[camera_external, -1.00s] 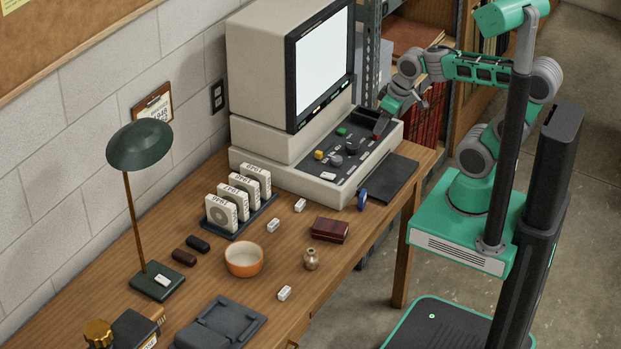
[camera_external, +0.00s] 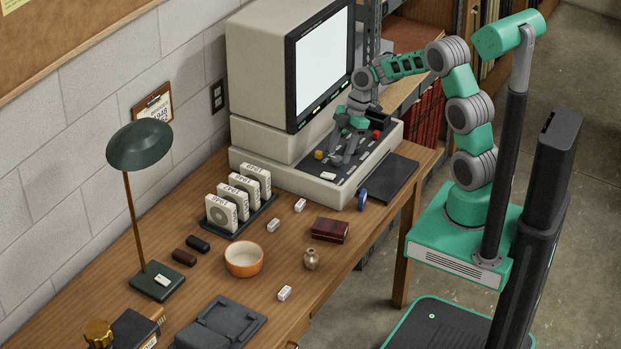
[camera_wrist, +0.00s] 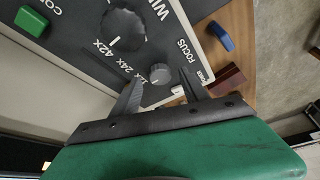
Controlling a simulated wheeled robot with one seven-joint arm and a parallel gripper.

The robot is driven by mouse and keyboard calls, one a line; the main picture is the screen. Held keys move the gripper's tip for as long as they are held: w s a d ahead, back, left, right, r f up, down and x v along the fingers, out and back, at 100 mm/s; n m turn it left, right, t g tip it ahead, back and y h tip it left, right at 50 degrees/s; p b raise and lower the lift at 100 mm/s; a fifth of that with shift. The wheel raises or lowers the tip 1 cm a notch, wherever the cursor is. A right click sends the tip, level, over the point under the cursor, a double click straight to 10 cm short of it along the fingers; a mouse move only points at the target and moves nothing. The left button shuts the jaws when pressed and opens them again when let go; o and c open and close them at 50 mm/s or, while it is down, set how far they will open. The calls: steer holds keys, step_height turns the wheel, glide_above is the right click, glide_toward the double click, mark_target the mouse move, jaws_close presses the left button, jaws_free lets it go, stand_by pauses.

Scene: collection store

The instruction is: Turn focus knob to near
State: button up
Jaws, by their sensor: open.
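The focus knob (camera_wrist: 160,73) is a small grey ribbed knob on the console's dark panel, beside the printed word FOCUS. In the wrist view my gripper (camera_wrist: 161,77) is open, with one finger on each side of the knob. I cannot tell whether either finger touches it. In the external view my gripper (camera_external: 343,160) is low over the panel and hides the knob. A larger dark knob (camera_wrist: 123,29) with the marks 42X and 24X is beyond it. No near or far marking is readable.
A green button (camera_wrist: 31,20) and a red button (camera_external: 377,134) are on the panel, with a yellow one (camera_external: 319,155) left of my gripper. The monitor (camera_external: 318,60) rises behind. A blue object (camera_external: 362,200) stands by the console.

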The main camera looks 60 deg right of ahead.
steer(key=shift+w+a+f, duration=0.1)
steer(key=shift+a+f, duration=0.15)
steer(key=shift+f, duration=0.4)
steer(key=shift+c, duration=0.4)
jaws_close()
